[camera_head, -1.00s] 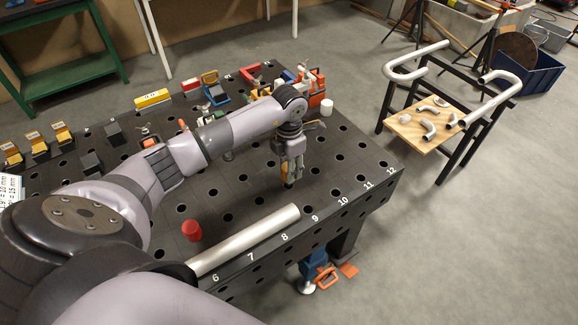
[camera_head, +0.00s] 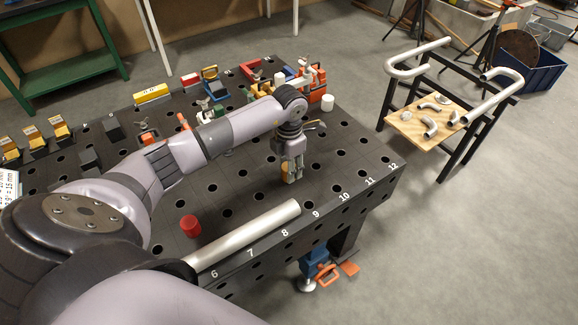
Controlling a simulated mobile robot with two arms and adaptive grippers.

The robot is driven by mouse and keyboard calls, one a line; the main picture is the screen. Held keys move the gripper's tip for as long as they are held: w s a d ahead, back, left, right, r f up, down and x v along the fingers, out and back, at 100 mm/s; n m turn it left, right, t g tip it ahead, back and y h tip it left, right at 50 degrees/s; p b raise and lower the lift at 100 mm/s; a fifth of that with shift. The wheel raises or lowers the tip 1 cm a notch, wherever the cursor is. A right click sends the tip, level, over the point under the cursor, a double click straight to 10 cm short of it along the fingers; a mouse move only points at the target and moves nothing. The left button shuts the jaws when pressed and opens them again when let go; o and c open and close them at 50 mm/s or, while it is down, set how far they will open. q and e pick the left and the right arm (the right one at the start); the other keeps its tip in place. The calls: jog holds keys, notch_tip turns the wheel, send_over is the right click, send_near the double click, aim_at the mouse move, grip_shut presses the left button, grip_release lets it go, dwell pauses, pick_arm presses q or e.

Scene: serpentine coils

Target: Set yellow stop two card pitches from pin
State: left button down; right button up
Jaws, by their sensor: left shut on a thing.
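My left gripper (camera_head: 291,178) is down low over the right part of the black perforated table (camera_head: 265,185), shut on a small yellow stop (camera_head: 284,171). Only a yellow sliver of the stop shows beside the fingers. Its lower end is hidden, so I cannot tell whether it sits in a hole. A red cylinder (camera_head: 190,225) stands upright on the table to the left and nearer; I cannot tell whether it is the pin. A printed white card (camera_head: 9,190) shows in part at the left edge. My right gripper is not in view.
A silver tube (camera_head: 245,236) lies along the numbered front edge. Clamps and blocks, including a yellow block (camera_head: 152,94) and a white cylinder (camera_head: 327,102), stand along the back. A rack with bent pipes (camera_head: 430,120) is at the right. The table's right end is mostly clear.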

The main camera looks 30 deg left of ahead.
pick_arm(q)
jog(key=shift+f, duration=0.1)
jog(key=shift+f+b, duration=0.5)
jog(key=shift+b, duration=0.05)
jog(key=shift+f, duration=0.15)
jog(key=c, duration=1)
grip_release()
notch_tip(320, 180, up, 12)
